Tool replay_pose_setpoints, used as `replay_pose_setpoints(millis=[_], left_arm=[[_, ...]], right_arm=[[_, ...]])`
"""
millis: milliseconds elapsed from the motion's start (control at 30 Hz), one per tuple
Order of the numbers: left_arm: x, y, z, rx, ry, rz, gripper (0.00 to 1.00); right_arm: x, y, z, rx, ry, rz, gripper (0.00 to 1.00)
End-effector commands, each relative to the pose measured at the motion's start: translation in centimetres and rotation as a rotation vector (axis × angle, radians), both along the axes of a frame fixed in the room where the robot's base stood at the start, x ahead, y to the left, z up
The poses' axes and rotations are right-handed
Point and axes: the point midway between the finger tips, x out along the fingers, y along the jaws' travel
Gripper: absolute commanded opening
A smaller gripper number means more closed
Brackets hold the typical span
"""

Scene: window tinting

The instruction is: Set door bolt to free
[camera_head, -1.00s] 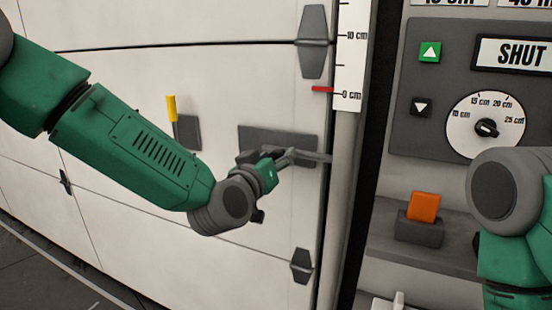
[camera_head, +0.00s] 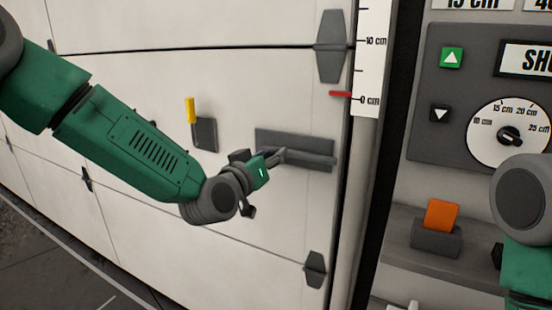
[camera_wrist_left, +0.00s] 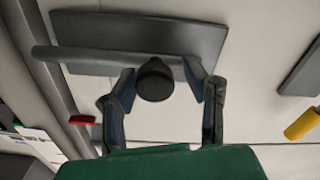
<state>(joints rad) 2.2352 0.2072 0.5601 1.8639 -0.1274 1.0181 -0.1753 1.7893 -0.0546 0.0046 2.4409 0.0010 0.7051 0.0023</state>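The door bolt is a dark grey bar (camera_head: 312,163) on a grey plate (camera_head: 295,139) on the white door. Its right end is about level with the plate's right edge, short of the door frame. In the left wrist view the bar (camera_wrist_left: 85,54) runs along the plate (camera_wrist_left: 190,37), with a round black knob (camera_wrist_left: 155,82). My left gripper (camera_head: 277,155) is at the bolt's left part. In the wrist view its two fingers (camera_wrist_left: 160,72) are apart, one on each side of the knob, with gaps visible. My right gripper is out of view.
A yellow-handled lever (camera_head: 191,110) on a dark mount stands left of the bolt. A red pointer (camera_head: 340,94) sits by the cm scale (camera_head: 371,70). The control panel (camera_head: 470,150) and an orange switch (camera_head: 441,215) are to the right, near my right arm.

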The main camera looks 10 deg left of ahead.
Motion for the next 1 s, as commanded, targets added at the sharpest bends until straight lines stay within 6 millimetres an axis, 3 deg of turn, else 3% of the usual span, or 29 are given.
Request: replay_pose_setpoints(millis=[433, 800, 1000], left_arm=[[-1.0, 0.0, -0.1, 0.002, 0.003, -0.005, 0.49], [-7.8, 2.9, -0.1, 0.000, 0.003, -0.003, 0.49], [-10.4, 3.9, -0.2, 0.000, 0.002, -0.003, 0.49]], right_arm=[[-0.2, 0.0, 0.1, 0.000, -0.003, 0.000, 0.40], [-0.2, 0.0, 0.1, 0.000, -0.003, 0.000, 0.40], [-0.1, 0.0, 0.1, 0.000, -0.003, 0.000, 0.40]])
